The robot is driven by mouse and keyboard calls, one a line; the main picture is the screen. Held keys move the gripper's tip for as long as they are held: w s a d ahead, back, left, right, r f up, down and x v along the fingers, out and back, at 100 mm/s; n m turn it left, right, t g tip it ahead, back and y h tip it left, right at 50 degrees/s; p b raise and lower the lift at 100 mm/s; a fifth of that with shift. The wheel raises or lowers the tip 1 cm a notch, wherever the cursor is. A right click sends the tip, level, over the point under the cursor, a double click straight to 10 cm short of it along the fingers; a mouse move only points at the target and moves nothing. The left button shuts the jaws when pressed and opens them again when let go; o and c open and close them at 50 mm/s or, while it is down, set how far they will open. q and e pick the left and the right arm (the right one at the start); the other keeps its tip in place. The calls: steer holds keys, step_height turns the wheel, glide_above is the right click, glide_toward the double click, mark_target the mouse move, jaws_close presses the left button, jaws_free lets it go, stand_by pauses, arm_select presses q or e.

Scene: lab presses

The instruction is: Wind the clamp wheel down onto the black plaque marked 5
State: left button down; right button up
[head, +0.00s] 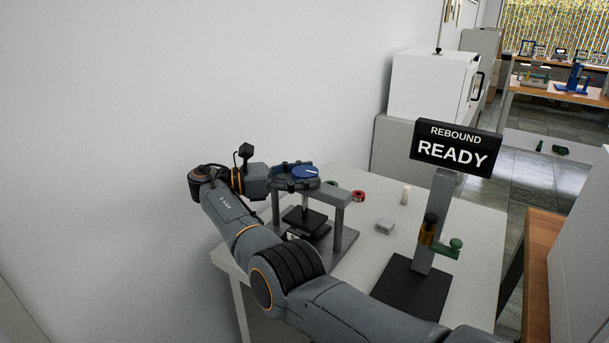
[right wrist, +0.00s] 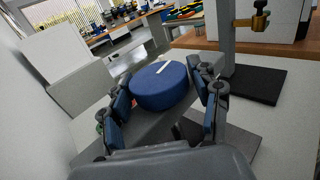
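The blue clamp wheel (head: 306,171) tops a small grey press (head: 343,194) on the table, with a white line across it. My right gripper (head: 298,173) is at the wheel. In the right wrist view the wheel (right wrist: 160,86) lies between the two fingers, which flank it on opposite sides and appear to press on its rim. A dark pressing plate (head: 305,219) hangs below the crossbar. A dark piece with a small white mark (head: 294,235) lies under it, partly hidden by my arm; no number is readable. My left gripper is out of view.
A display (head: 456,148) reading "REBOUND READY" stands on a post with a black base (head: 411,288), right of the press.

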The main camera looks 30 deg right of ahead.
mark_target(305, 170)
steer(key=shift+o, duration=0.6)
step_height(305, 170, up, 10)
steer(key=shift+r, duration=0.1)
